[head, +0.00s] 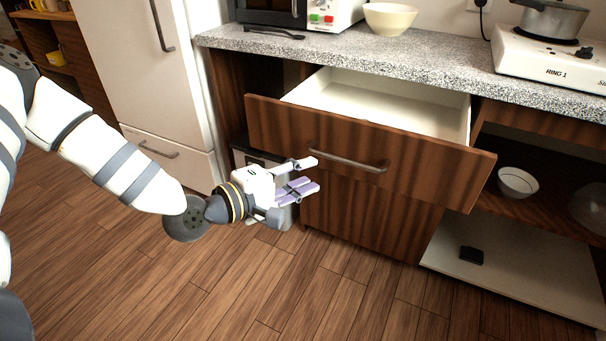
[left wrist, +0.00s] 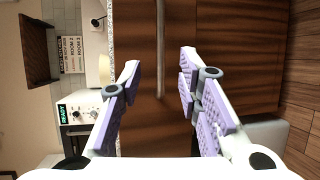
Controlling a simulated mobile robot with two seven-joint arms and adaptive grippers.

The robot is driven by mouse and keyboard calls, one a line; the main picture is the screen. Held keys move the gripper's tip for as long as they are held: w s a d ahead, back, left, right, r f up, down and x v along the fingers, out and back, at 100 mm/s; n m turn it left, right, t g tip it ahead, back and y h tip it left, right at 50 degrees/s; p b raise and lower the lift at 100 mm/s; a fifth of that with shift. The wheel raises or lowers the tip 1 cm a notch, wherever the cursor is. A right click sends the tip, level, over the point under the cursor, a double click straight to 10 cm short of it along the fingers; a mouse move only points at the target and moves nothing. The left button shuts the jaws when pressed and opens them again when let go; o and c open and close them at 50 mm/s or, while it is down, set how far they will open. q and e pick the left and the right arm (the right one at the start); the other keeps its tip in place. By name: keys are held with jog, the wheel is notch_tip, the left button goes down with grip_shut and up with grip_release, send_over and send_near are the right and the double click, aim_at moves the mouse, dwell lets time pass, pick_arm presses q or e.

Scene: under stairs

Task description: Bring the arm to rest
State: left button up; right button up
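My left arm comes in from the left in the head view. Its gripper (head: 312,174) is in front of the open wooden drawer (head: 368,148), near the left end of the drawer's metal handle (head: 348,160). In the left wrist view the two purple-padded fingers of the left gripper (left wrist: 160,85) are apart with nothing between them. The handle (left wrist: 161,50) shows beyond the fingertips, clear of them. The drawer is pulled out and looks empty inside. My right gripper is not in either view.
A speckled counter (head: 420,58) runs above the drawer, with a cream bowl (head: 390,18) and a hotplate (head: 550,58) with a pot on it. A white fridge (head: 140,70) stands left. Open shelves at right hold a bowl (head: 517,182). The wooden floor in front is clear.

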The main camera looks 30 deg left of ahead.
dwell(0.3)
pick_arm(q)
jog(key=s+d+f+m+g+p, duration=0.1)
jog(key=s+d+f+m+g, duration=0.25)
jog(key=s+f, duration=0.35)
jog(key=s+d+f+m+g+p, duration=0.1)
jog(key=s+d+f+m+g, duration=0.3)
jog(key=s+f, duration=0.3)
jog(key=s+a+f+m+g+y, duration=0.1)
jog(key=s+m+g, duration=0.1)
jog(key=s, duration=0.7)
jog(key=s+a+f+m+g+y+p, duration=0.1)
jog(key=s+f+m+g+y, duration=0.1)
jog(key=s, duration=0.7)
jog(key=s+a+f+m+g+y, duration=0.1)
jog(key=s+f+m+g+y, duration=0.1)
jog(key=s+g, duration=0.4)
jog(key=s+m, duration=0.1)
jog(key=s, duration=0.2)
jog(key=shift+s+a+f, duration=0.15)
jog(key=shift+s+a, duration=0.15)
jog(key=shift+a, duration=0.1)
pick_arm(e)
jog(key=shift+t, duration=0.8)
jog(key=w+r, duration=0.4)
pick_arm(q)
jog(key=shift+w, duration=0.15)
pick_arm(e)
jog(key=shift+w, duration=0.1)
